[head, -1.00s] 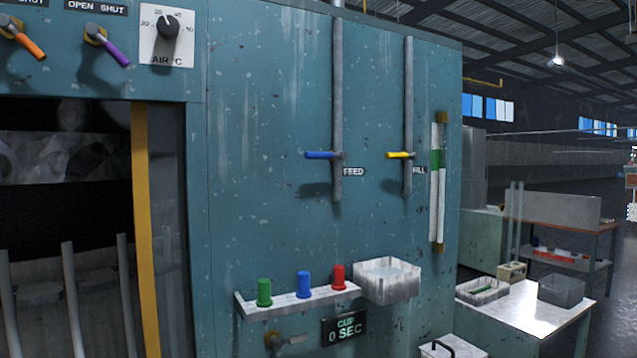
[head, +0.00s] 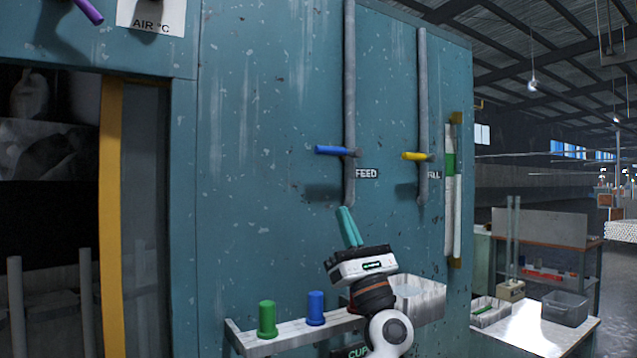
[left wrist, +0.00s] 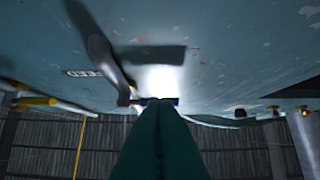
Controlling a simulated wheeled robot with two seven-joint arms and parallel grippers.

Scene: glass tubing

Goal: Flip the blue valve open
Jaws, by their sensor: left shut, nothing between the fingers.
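The blue valve (head: 331,150) is a lever that sticks out to the left, roughly level, from the FEED pipe (head: 349,90) on the teal wall. My left gripper (head: 347,226) is below this lever and a little to its right. Its teal fingers are closed together, point up, and hold nothing. In the left wrist view the shut fingertips (left wrist: 156,103) overlap the blue lever (left wrist: 172,101) and hide part of it. I cannot tell whether they touch it. My right gripper is in neither view.
A yellow lever (head: 415,156) on a second pipe is to the right. Below are a shelf (head: 285,338) with a green knob (head: 267,318) and a blue knob (head: 315,307), and a white basin (head: 425,299) partly behind my arm. The wall left of the lever is clear.

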